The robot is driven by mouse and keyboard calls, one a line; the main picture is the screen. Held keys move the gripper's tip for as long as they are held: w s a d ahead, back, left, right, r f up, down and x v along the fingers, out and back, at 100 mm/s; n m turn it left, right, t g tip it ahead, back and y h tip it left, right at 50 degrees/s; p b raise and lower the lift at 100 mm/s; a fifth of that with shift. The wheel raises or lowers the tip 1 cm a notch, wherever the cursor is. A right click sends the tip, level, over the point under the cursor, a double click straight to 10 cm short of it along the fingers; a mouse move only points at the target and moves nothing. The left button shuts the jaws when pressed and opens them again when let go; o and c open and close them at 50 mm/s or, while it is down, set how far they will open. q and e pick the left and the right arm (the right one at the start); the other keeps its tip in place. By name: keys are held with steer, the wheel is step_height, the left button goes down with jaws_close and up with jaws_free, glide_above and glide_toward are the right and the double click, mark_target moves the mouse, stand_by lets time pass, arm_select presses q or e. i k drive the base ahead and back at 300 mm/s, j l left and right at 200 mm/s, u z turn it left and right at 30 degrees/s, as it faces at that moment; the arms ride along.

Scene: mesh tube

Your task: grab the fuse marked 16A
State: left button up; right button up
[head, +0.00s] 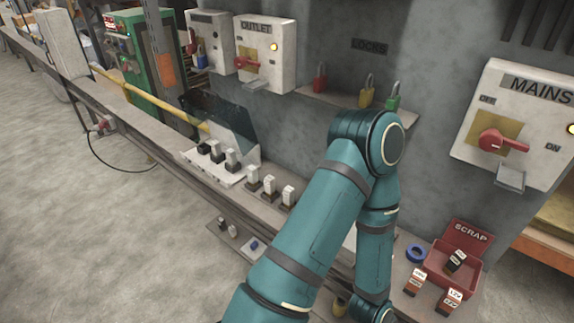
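Three small white-topped blocks that look like fuses sit in a pale box (213,169) with a raised dark clear cover. Several more stand on the ledge to its right, such as a white-topped one (253,180) and another (288,195). Two orange-and-black labelled blocks, a left one (414,283) and a right one (449,301), stand at the lower right. A dark one with a white label (456,260) lies in the red scrap bin (468,283). The markings are too small to read, so I cannot tell which is 16A. Neither gripper shows.
My teal arm crosses the middle and hides part of the ledge. A blue ring (416,253) lies beside the scrap bin. Red, yellow and green padlocks (320,78) stand on a wall shelf. An outlet box (265,55) and a mains box (520,125) are on the wall.

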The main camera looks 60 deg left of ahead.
mark_target(252, 170)
steer(key=u, duration=2.1)
steer(key=z, duration=0.7)
steer(key=i+j+z, duration=0.1)
steer(key=j+z, duration=1.05)
steer(key=j, duration=0.25)
steer(key=k+j+z, duration=0.2)
steer(key=j, duration=1.2)
steer(key=z, duration=0.05)
